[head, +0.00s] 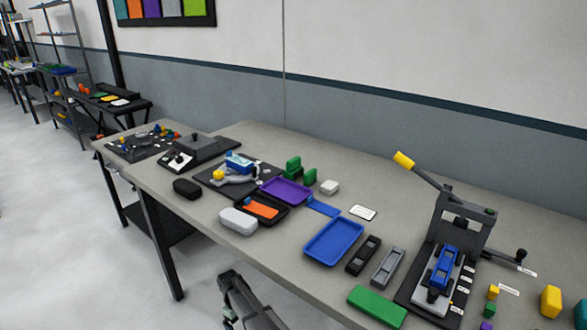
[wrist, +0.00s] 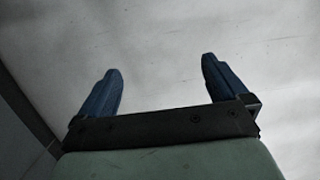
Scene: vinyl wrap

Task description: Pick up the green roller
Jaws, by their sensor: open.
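I cannot tell for sure which thing is the green roller. Two small upright green pieces, one (head: 293,166) taller and one (head: 310,176) shorter, stand behind the purple tray (head: 286,190). A larger flat green block (head: 377,305) lies at the table's front edge. My gripper (wrist: 160,85) shows in the wrist view with its two blue fingers wide apart and nothing between them. Only a pale, mottled surface shows beyond them. In the head view, part of my arm shows at the bottom, in front of the table and away from the green pieces.
The long grey table (head: 345,182) holds a blue tray (head: 333,241), a black tray with an orange piece (head: 261,210), a white-grey box (head: 238,221) and two narrow holders (head: 363,255). A lever press (head: 462,222) stands at right.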

